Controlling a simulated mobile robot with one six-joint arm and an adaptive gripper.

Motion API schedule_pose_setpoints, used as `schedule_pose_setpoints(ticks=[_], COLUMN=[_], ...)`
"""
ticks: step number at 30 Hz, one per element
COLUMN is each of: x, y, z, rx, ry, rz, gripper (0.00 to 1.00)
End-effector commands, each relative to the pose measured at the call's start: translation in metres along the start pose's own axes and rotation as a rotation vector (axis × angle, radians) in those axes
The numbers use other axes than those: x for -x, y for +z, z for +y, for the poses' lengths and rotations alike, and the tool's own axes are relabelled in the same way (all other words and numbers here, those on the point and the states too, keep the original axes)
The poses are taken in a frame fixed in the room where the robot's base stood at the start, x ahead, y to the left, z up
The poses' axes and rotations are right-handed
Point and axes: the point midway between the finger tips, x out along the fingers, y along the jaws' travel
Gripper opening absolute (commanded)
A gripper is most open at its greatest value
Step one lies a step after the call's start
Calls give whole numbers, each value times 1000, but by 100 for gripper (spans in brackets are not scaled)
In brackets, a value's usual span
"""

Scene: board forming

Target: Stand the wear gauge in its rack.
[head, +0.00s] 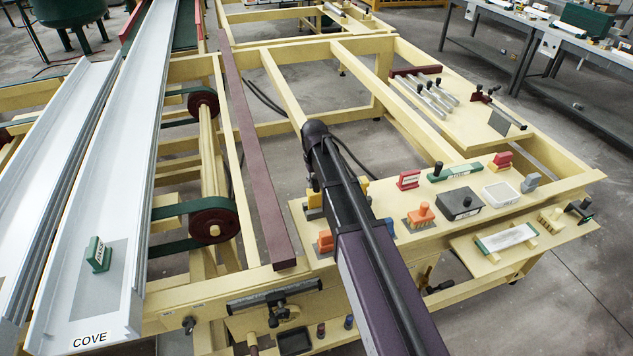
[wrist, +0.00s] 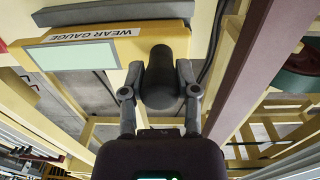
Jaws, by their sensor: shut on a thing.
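My gripper (wrist: 162,85) is shut on a dark, rounded handle (wrist: 163,72) in the wrist view, one finger on each side; I take this as the wear gauge's handle. I cannot tell whether board and handle are joined. I cannot pick out the rack for certain.
A maroon beam (head: 245,130) runs close to the left of my arm; it also shows in the wrist view (wrist: 260,65). The yellow bench (head: 470,172) at right holds several small blocks and stamps. Long white channels (head: 115,140) lie at far left.

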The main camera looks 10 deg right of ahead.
Motion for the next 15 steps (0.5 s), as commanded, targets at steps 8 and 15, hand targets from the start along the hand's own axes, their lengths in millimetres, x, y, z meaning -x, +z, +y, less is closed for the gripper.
schedule_pose_setpoints(ticks=[8,15], x=[-6,-10], y=[0,0], z=[0,0], rx=[0,0], ry=[0,0], rz=[0,0], gripper=[0,0])
